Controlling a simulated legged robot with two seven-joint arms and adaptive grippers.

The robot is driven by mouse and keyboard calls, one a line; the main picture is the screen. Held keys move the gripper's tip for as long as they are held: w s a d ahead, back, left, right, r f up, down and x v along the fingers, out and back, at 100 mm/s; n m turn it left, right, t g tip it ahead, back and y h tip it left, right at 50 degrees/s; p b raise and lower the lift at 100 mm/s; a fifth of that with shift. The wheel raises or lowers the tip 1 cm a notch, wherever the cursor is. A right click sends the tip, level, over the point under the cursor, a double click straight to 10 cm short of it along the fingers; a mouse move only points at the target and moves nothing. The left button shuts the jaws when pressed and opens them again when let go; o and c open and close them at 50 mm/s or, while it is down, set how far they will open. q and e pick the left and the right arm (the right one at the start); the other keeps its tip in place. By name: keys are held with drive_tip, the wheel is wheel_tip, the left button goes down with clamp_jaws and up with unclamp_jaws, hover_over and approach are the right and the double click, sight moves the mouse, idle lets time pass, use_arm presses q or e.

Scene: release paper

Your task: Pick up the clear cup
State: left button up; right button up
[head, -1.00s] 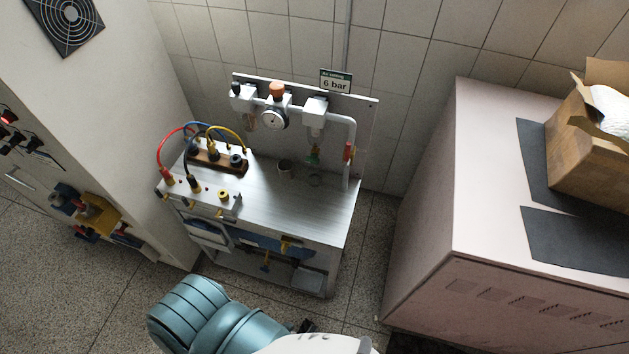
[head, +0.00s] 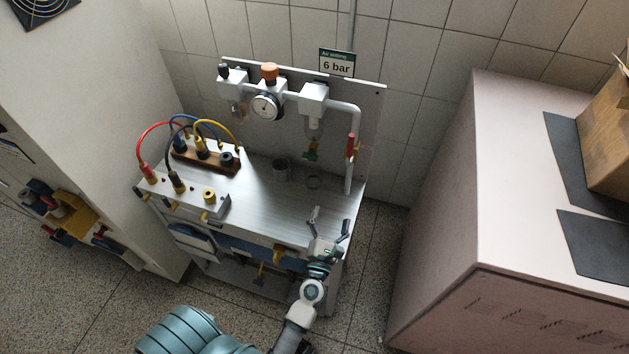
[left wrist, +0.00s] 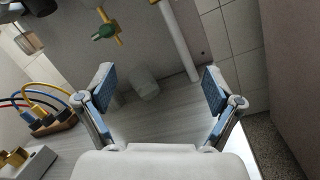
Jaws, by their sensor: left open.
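The clear cup (head: 314,181) stands on the metal bench top (head: 258,190), near its back right. It looks small and see-through, and its edges are faint. My left gripper (head: 329,218) is open and empty over the bench's front right edge, in front of the cup and apart from it. In the left wrist view the clear cup (left wrist: 146,86) shows beyond and between the two spread fingers (left wrist: 158,84). A darker grey cup (head: 281,168) stands just left of the clear one. My right gripper is not in view.
A white pipe (head: 350,150) with a red valve rises just right of the cups. A gauge (head: 266,107) and filter units hang on the panel behind. A terminal block with coloured cables (head: 205,155) fills the bench's left. A pale cabinet (head: 470,200) stands to the right.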

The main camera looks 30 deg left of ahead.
sight(315, 180)
use_arm(q)
drive_tip(key=a+f+n+g+y, duration=0.1)
drive_tip(key=n, duration=0.2)
drive_tip(key=a+f+n+g+y, duration=0.1)
drive_tip(key=n, duration=0.2)
drive_tip(key=a+f+n+g+y, duration=0.1)
drive_tip(key=a+n+g+y, duration=0.1)
drive_tip(key=shift+s+a+f+n, duration=0.1)
drive_tip(key=shift+f+n, duration=0.15)
drive_tip(key=shift+n, duration=0.15)
drive_tip(key=shift+w+a+f+n+g, duration=0.15)
drive_tip(key=shift+w+a+n+g, duration=0.1)
drive_tip(key=shift+a+n+g, duration=0.05)
drive_tip(key=x, duration=1)
drive_tip(key=shift+w+a, duration=0.15)
drive_tip(key=shift+a, duration=0.05)
drive_tip(key=shift+w+a, duration=0.35)
drive_tip(key=shift+w, duration=0.1)
drive_tip(key=x, duration=0.4)
drive_tip(key=shift+w, duration=0.3)
drive_tip(key=shift+w+a, duration=0.2)
drive_tip(key=shift+a, duration=0.05)
drive_tip(key=c, duration=1.1)
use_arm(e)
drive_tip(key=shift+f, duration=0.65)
